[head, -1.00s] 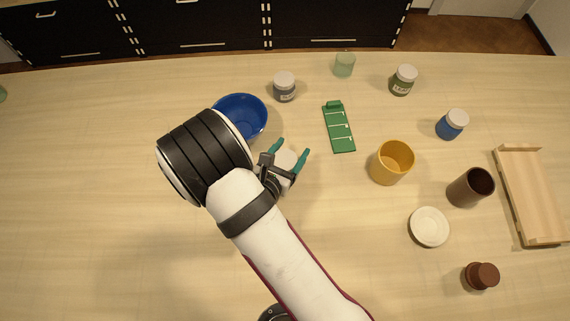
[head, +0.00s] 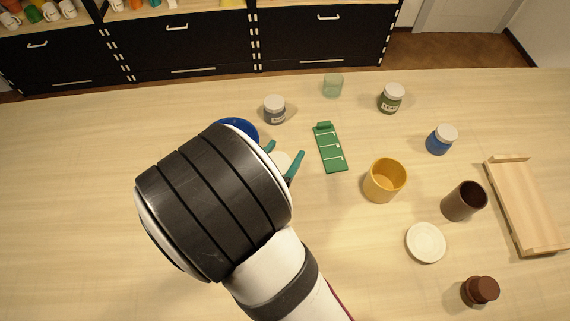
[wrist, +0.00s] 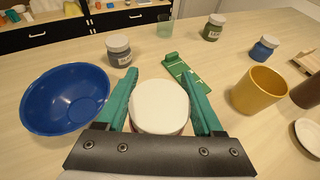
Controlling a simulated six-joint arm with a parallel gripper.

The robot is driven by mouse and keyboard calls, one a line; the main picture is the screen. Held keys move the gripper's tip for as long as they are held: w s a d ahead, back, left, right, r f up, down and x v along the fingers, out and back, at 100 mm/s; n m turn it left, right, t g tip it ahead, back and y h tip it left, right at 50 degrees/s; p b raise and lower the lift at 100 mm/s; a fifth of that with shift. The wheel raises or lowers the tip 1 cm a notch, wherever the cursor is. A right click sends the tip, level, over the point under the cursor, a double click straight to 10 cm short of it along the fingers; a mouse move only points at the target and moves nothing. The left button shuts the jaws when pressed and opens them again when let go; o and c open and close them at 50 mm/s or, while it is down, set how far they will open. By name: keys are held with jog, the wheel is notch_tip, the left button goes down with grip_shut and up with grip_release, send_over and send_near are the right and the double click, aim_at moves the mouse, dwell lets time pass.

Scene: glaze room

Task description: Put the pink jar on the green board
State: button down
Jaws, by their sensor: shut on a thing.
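My gripper (head: 284,152) is shut on a jar whose round white lid (wrist: 160,106) fills the space between the teal fingers in the wrist view. In the head view only a bit of that lid (head: 281,166) shows past my arm. In the wrist view the board (wrist: 189,77) lies beyond and right of the held jar. The board is empty.
A blue bowl (wrist: 66,98) stands close left of my gripper. A grey-blue jar (head: 274,110) stands behind, and a yellow cup (head: 385,181) right of the board. A pale green glass (head: 333,86), other jars, a white dish (head: 426,242) and a wooden tray (head: 525,205) stand farther off.

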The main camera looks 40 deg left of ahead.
jog(key=w+d+r+m+h, duration=0.2)
jog(key=w+d+m+h, duration=0.1)
jog(key=w+d, duration=0.55)
jog(key=w+d+r+m+h, duration=0.1)
jog(key=w+d+m+h, duration=0.4)
jog(key=w, duration=0.6)
jog(key=n+y, duration=0.1)
jog(key=n, duration=0.1)
send_over(338, 141)
jog(key=shift+f, duration=5.3)
jog(key=shift+f, duration=0.1)
grip_release()
